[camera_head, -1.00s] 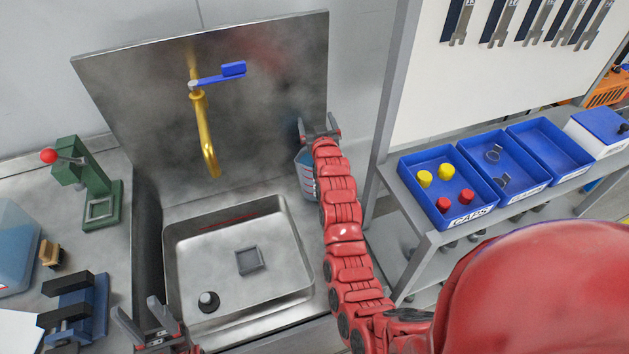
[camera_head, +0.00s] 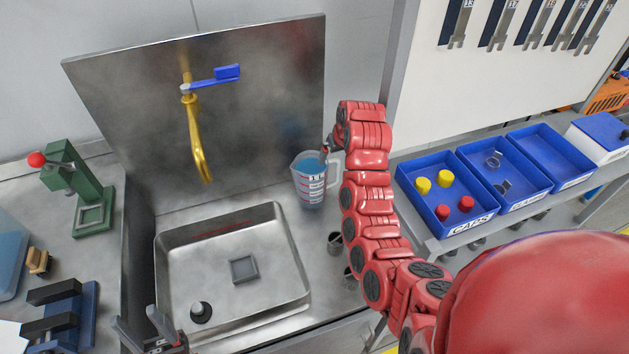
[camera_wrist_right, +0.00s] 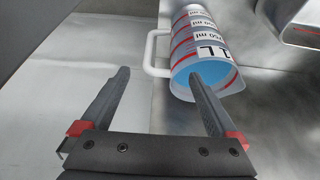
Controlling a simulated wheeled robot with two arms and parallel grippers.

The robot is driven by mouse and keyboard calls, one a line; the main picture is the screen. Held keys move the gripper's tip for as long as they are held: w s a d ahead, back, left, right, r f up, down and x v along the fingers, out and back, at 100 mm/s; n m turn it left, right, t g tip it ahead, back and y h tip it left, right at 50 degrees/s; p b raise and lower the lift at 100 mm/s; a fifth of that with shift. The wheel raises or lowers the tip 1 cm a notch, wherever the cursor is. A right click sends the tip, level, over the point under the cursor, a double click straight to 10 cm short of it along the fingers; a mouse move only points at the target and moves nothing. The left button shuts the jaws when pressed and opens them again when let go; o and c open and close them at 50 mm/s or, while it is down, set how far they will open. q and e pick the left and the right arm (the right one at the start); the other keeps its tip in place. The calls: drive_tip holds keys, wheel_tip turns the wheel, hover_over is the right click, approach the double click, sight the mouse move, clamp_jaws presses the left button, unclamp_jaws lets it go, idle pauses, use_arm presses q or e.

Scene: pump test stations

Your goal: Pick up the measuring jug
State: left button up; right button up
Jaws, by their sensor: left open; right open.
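The measuring jug (camera_head: 309,181) is clear with red marks, a white handle on its right side and blue inside. It stands upright on the steel counter, right of the sink. My right gripper (camera_head: 328,146) is at the jug's upper right, its fingers mostly hidden by the arm. In the right wrist view the open fingers (camera_wrist_right: 158,85) point towards the jug (camera_wrist_right: 205,50). The white handle (camera_wrist_right: 152,52) shows between the fingertips, and the right finger overlaps the jug's rim in the picture. I cannot tell if they touch. My left gripper (camera_head: 145,330) is open and empty at the sink's lower left.
The sink (camera_head: 232,265) lies left of the jug, under a brass tap (camera_head: 197,135) with a blue lever. Small metal cups (camera_head: 335,243) stand by my right arm. Blue bins (camera_head: 445,190) are on the right shelf. A green press (camera_head: 85,195) stands left.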

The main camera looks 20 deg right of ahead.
drive_tip(key=shift+p+x, duration=0.85)
drive_tip(key=shift+x, duration=1.6)
drive_tip(key=shift+d, duration=0.15)
clamp_jaws()
